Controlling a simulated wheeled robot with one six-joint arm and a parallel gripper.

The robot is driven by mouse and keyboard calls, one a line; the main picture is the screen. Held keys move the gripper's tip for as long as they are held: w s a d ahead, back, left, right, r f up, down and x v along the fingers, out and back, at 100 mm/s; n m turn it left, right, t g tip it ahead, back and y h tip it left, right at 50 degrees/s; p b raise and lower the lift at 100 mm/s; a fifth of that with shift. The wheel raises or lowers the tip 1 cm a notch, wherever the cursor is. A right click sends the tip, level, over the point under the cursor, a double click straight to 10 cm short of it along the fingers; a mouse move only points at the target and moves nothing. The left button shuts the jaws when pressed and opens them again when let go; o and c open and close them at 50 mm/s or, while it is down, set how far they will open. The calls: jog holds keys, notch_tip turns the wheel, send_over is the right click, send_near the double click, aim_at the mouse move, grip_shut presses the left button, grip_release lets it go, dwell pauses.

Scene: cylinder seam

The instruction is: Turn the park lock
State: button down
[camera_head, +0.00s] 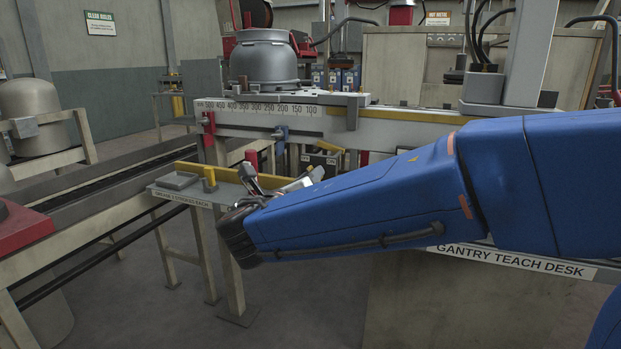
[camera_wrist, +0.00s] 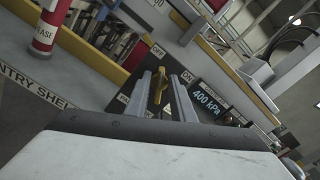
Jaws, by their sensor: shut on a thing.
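In the wrist view, my gripper (camera_wrist: 160,82) has its two grey fingers on either side of a small yellow handle (camera_wrist: 158,88) on a dark panel. The fingers are shut on this handle, which stands out from the panel. In the head view, my blue arm reaches to the left and covers most of the gripper and the panel, so the handle cannot be made out there.
The panel's display (camera_wrist: 207,102) reads 400 kPa. A red and white grease cylinder (camera_wrist: 47,28) stands at upper left in the wrist view. In the head view, a scaled rail (camera_head: 270,112) carries a grey vessel (camera_head: 263,62) behind my arm. A conveyor (camera_head: 110,180) runs at left.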

jog(key=shift+a+f+n, duration=0.1)
jog(key=shift+n, duration=1.2)
jog(key=c, duration=1.9)
grip_release()
jog(key=shift+o, duration=0.2)
jog(key=v, duration=1.7)
jog(key=shift+s, duration=0.15)
jog(key=shift+a, duration=0.1)
